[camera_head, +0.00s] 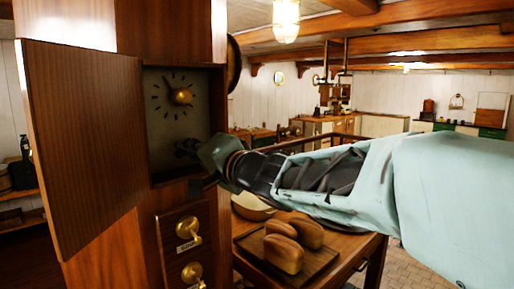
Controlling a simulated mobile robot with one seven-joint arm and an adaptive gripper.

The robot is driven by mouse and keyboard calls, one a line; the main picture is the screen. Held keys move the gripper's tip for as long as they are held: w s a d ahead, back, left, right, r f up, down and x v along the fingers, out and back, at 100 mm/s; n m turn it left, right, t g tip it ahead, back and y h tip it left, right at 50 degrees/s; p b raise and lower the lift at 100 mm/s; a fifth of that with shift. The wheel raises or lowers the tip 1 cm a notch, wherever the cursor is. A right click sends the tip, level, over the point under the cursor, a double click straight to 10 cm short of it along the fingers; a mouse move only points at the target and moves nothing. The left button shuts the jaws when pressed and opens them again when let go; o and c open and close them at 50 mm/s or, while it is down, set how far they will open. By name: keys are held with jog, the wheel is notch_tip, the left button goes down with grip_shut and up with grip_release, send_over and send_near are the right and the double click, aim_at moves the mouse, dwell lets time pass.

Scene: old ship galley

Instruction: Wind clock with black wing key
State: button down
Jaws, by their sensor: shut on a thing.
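The clock (178,115) is in a tall wooden case, with a pale dial, black hour marks and a brass centre. Its wooden door (85,140) stands open to the left. The fingertips are partly hidden by the hand, and I cannot tell whether the key touches the clock.
Brass handles (188,232) with labels are on the case front below the opening. A wooden table at right holds a board with several loaves (284,253) and a bowl (253,207), under my arm. Tiled floor lies further right.

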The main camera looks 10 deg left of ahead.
jog(key=m, duration=0.3)
jog(key=shift+m, duration=0.4)
jog(key=m, duration=0.3)
jog(key=shift+m, duration=0.4)
jog(key=c, duration=2.1)
grip_release()
